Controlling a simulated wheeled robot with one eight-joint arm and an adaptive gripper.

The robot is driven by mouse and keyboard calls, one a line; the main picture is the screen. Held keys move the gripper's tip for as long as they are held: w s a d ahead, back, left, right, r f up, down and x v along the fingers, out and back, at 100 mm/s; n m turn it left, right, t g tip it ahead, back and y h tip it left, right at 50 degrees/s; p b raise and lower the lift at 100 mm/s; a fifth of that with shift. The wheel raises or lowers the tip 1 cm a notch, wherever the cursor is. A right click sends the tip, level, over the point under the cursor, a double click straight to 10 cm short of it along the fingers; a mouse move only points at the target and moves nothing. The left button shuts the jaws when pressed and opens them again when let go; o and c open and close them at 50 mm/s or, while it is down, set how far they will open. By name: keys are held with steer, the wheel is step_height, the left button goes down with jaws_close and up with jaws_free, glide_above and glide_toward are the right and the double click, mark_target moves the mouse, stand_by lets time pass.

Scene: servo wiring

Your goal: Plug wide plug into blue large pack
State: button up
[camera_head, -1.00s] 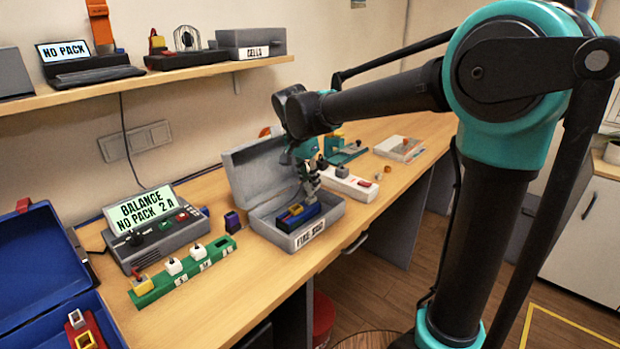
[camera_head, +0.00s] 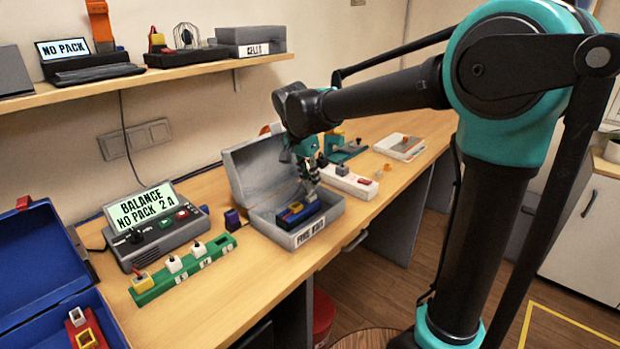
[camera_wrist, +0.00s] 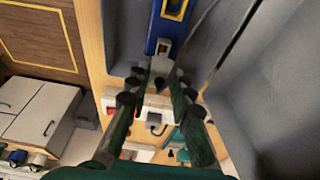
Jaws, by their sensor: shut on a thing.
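The blue large pack (camera_head: 292,220) lies in the open grey box (camera_head: 331,212), with a yellow frame on its top. In the wrist view the pack (camera_wrist: 158,30) is at the top, with a small light socket-like part at its near end. My gripper (camera_head: 309,193) is over the right end of the pack, inside the box. In the wrist view my gripper (camera_wrist: 160,84) is shut on a small grey piece (camera_wrist: 160,66), which looks like the wide plug. It is right at the pack's near end; I cannot tell whether it is seated. The fingers partly hide it.
The box's raised lid (camera_head: 255,170) stands behind my gripper. A white power strip (camera_head: 350,184) lies to the right of the box. A green strip (camera_head: 190,266) with several plugs and a balance display (camera_head: 155,227) stand to the left. An open blue case (camera_head: 40,262) is at far left.

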steer(key=shift+f, duration=1.3)
steer(key=o, duration=1)
steer(key=v, duration=1.2)
steer(key=shift+w+d, duration=0.1)
